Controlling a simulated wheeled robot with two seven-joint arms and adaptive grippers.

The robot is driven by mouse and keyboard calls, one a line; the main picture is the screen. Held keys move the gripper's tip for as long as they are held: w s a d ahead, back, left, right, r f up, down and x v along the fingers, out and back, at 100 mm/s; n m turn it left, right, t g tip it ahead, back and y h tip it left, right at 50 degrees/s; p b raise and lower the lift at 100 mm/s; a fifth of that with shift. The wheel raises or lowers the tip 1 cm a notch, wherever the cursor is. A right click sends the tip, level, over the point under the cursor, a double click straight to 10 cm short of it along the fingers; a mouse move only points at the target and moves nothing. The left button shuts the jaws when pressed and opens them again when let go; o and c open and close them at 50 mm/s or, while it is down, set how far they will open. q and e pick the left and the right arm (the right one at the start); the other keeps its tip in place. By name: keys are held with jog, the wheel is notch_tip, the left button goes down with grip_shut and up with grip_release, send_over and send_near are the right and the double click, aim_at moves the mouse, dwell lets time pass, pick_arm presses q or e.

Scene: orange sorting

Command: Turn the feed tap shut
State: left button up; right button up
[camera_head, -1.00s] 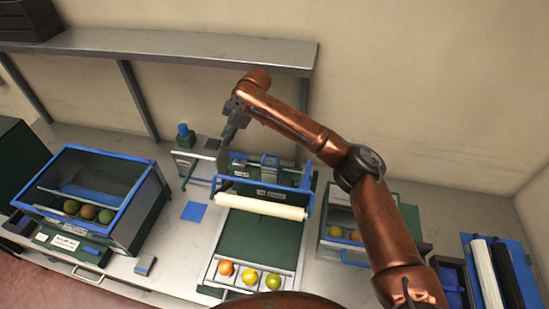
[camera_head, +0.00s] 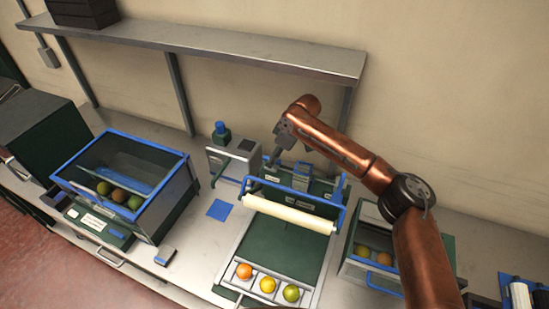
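A grey metal box (camera_head: 232,167) stands at the back of the bench, with a green and blue knob (camera_head: 221,131) on top and a thin lever at its left side. I cannot tell for sure which part is the feed tap. My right gripper (camera_head: 271,162) points down just right of this box, behind the blue frame (camera_head: 290,203) of the sorting machine. Its fingers are small and dark, so I cannot tell whether they are open or touch anything. My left gripper is not in view.
An orange, a yellow and a yellow-green fruit lie in the front tray (camera_head: 258,295). A blue-rimmed clear bin (camera_head: 182,171) with fruit stands left; another fruit bin (camera_head: 371,284) stands right, partly behind my arm. A shelf (camera_head: 230,47) hangs above. A blue pad (camera_head: 219,209) lies on the bench.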

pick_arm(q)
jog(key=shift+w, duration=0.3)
pick_arm(e)
grip_shut()
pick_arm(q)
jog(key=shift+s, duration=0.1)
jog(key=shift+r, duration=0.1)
